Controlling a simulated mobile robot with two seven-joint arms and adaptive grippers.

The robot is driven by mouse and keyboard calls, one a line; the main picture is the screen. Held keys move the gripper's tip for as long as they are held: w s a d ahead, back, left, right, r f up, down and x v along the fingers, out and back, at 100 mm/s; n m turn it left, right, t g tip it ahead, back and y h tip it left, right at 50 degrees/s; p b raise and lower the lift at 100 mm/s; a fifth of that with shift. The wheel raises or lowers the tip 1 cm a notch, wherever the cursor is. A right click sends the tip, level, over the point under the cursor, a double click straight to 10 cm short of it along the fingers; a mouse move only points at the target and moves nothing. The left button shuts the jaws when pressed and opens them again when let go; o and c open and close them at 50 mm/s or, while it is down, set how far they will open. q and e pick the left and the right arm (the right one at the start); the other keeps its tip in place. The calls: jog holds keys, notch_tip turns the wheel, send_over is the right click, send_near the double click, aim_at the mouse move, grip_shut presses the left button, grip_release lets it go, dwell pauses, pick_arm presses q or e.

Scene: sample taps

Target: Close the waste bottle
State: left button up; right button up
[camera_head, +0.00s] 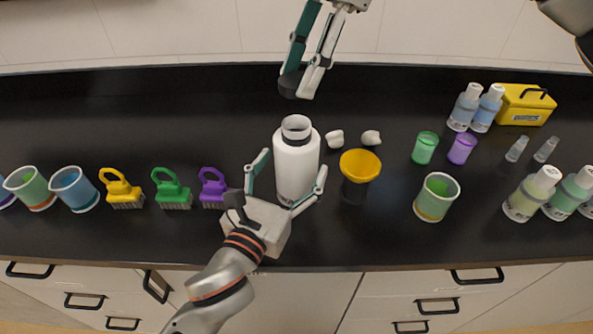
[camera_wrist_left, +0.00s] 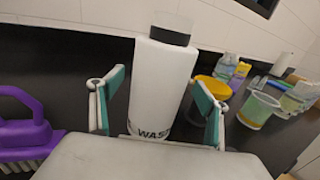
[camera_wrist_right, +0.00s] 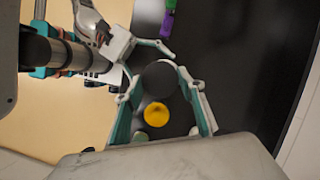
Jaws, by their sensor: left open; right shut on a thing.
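The waste bottle (camera_head: 297,165) is white and stands upright on the dark counter, with its open neck (camera_head: 297,127) showing no cap. It also shows in the left wrist view (camera_wrist_left: 160,85), with part of its label visible. My left gripper (camera_head: 287,188) is open, one finger on each side of the bottle's body; contact is not clear. My right gripper (camera_head: 303,82) is shut on a dark round cap (camera_head: 291,85), above and behind the bottle in the head view. The cap also shows between the fingers in the right wrist view (camera_wrist_right: 160,76).
A yellow funnel (camera_head: 360,165) on a dark holder stands just right of the bottle, with two small white pieces (camera_head: 335,138) behind it. Several brushes (camera_head: 172,188) stand to the left. Cups, bottles and a yellow box (camera_head: 525,105) stand to the right.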

pick_arm(q)
jog(key=shift+w+d, duration=0.15)
jog(key=shift+w, duration=0.25)
jog(key=c, duration=1.7)
pick_arm(e)
jog(key=shift+f, duration=2.5)
jog(key=shift+f, duration=0.85)
jog(key=shift+f, duration=0.55)
